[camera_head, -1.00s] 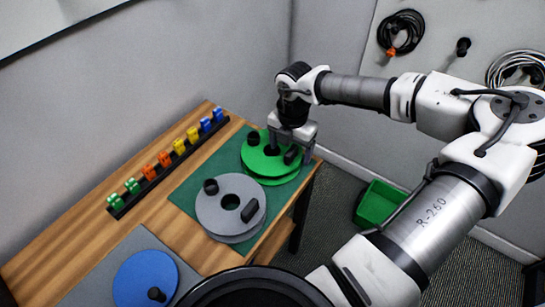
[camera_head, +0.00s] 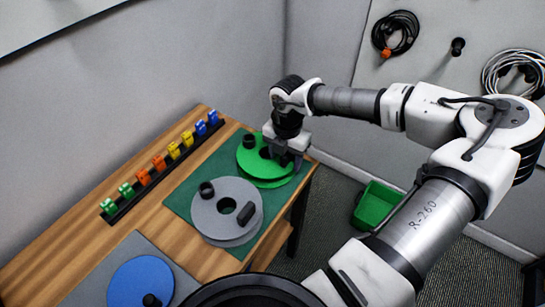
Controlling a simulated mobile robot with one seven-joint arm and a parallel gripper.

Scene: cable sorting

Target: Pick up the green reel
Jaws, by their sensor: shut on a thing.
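The green reel (camera_head: 258,169) lies flat on the green mat (camera_head: 181,196) near the far right end of the wooden table. It has a dark knob on its left side. My gripper (camera_head: 284,161) points down over the reel's right part, at its dark handle, and is shut on the reel there. The fingers hide most of the handle and some of the reel's right side. I cannot see a gap between the reel and the mat.
A grey reel (camera_head: 209,217) lies on the mat just nearer than the green one. A blue reel (camera_head: 138,281) lies on a grey mat at the near left. A rack (camera_head: 160,170) of coloured clips runs along the back. A green bin (camera_head: 376,206) stands on the floor at the right.

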